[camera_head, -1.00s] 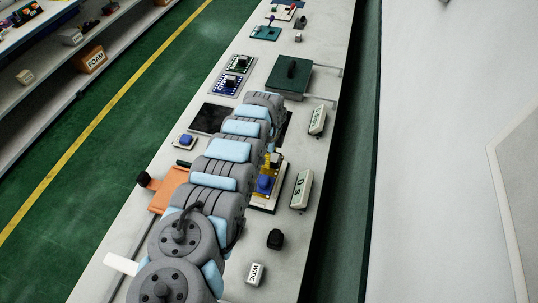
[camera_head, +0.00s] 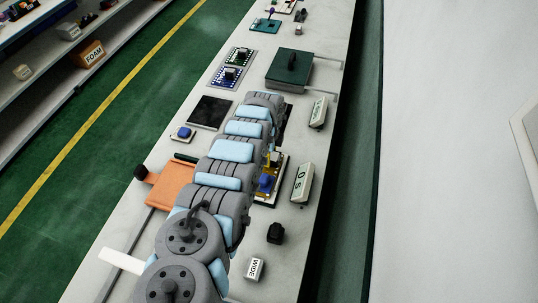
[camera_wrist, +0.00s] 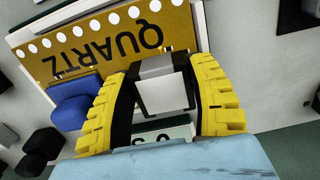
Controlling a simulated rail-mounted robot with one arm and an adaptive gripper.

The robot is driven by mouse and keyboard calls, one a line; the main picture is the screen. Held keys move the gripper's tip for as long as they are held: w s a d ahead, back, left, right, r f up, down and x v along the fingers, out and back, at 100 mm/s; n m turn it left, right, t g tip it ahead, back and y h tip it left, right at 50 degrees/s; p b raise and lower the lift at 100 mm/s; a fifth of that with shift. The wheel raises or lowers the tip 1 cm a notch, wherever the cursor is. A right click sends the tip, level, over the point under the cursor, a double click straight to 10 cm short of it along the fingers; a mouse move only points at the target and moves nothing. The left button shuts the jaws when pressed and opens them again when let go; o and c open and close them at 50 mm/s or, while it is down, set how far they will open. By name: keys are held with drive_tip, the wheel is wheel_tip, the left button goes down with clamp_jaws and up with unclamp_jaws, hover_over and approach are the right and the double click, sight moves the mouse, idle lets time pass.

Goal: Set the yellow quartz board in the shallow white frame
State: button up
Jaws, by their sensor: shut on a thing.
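The yellow quartz board (camera_wrist: 95,45), marked QUARTZ and edged with white dots, fills the upper left of the wrist view. It carries a blue block (camera_wrist: 75,102) and a pale grey block (camera_wrist: 163,85). My gripper (camera_wrist: 165,75) has its yellow fingers shut on that grey block. In the head view the board (camera_head: 274,160) shows only partly beside my arm, which hides my gripper. The white frame (camera_wrist: 48,12) shows as a pale edge along the board's far side. I cannot tell whether the board lies fully down in it or slightly above.
Label blocks (camera_head: 303,182) and (camera_head: 318,112) stand right of the board. A black block (camera_head: 275,233) and a WIDE block (camera_head: 255,268) stand nearer. An orange plate (camera_head: 172,185) and a black panel (camera_head: 209,112) lie left. A green-lidded box (camera_head: 290,68) stands beyond.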

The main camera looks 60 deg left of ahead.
drive_tip(key=shift+f+b, duration=0.3)
drive_tip(key=shift+f, duration=0.1)
drive_tip(key=o, duration=1.3)
drive_tip(key=shift+r, duration=0.15)
drive_tip(key=shift+w+r, duration=0.1)
drive_tip(key=shift+r, duration=5.75)
